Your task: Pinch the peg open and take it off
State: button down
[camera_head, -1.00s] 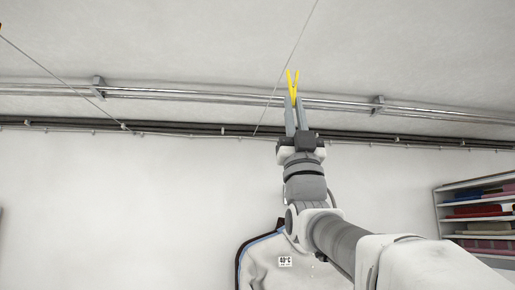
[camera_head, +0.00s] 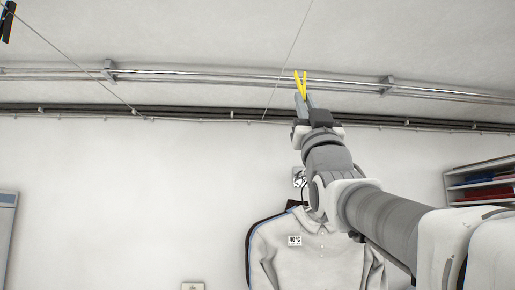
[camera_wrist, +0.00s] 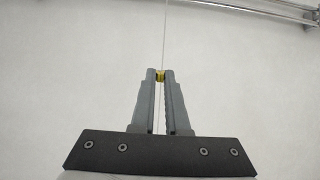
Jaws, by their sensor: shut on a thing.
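The yellow peg (camera_head: 300,84) shows near the top middle of the head view, its two prongs spread upward in a V. My gripper (camera_head: 304,99) is shut on its lower end from below. In the wrist view, my gripper's fingertips (camera_wrist: 160,79) close on a small yellow part of the peg (camera_wrist: 160,74), and the rest of it is hidden. A thin line (camera_wrist: 166,30) runs behind the peg and between the fingers there. In the head view the line (camera_head: 287,60) passes left of the peg with a visible gap. Their depth apart is unclear.
A dark peg (camera_head: 8,22) hangs at the upper left by another line (camera_head: 75,62). A pale shirt (camera_head: 325,262) hangs below my arm. Shelves with folded cloth (camera_head: 475,185) stand at the right.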

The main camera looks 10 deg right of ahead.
notch_tip(320, 180, down, 9)
jog(key=g+p, duration=1.1)
jog(key=p, duration=0.1)
jog(key=shift+p, duration=0.35)
jog(key=shift+w+f, duration=0.1)
